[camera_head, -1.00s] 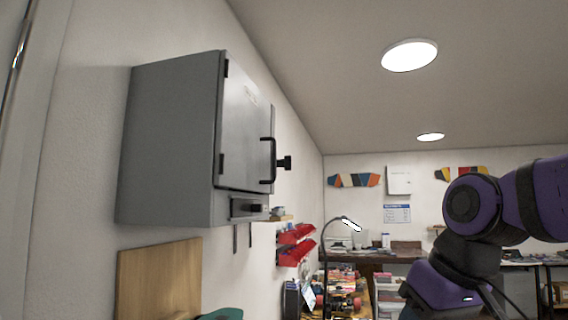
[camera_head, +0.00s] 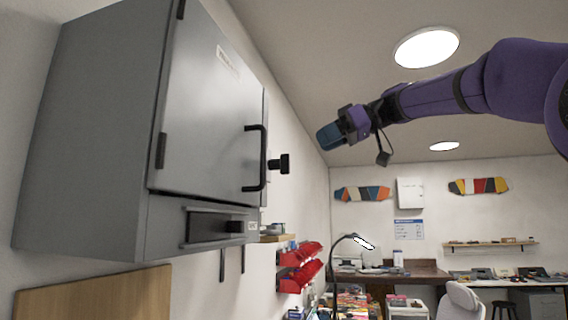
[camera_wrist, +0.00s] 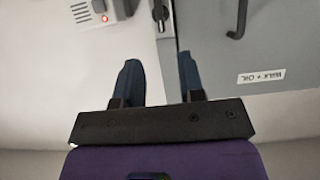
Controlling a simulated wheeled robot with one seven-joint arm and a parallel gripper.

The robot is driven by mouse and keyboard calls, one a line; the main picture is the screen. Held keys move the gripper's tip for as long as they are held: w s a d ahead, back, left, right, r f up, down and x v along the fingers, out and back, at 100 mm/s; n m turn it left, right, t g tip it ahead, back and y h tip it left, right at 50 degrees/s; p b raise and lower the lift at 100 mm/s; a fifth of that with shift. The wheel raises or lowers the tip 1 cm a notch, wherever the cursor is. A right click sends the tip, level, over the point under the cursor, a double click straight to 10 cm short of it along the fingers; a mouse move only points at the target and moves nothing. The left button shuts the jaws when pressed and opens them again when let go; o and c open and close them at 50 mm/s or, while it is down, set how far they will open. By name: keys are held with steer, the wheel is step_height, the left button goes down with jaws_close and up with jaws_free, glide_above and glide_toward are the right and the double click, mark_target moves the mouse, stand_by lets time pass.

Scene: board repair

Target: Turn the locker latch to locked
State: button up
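The grey locker (camera_head: 105,110) hangs on the left wall with its door closed. A black door handle (camera_head: 263,158) stands on the door. A black T-shaped knob (camera_head: 284,164), which looks like the latch, sticks out past the door's free edge. In the wrist view the locker door (camera_wrist: 285,60) is at the right, upside down, with the latch knob (camera_wrist: 160,12) at the top by its edge. My gripper (camera_head: 329,137) is up and to the right of the knob, apart from it. In the wrist view its fingers (camera_wrist: 157,62) are spread with nothing between them.
Below the door is a recessed slot with a black block (camera_head: 237,227). In the wrist view a wall box with a red light (camera_wrist: 102,17) is left of the knob. Red bins (camera_head: 298,265) and a lamp (camera_head: 340,245) stand farther back. The air right of the locker is free.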

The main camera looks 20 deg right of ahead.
mark_target(286, 159)
steer(key=x, duration=1)
steer(key=shift+a+f, duration=0.15)
steer(key=shift+a, duration=0.05)
steer(key=c, duration=0.6)
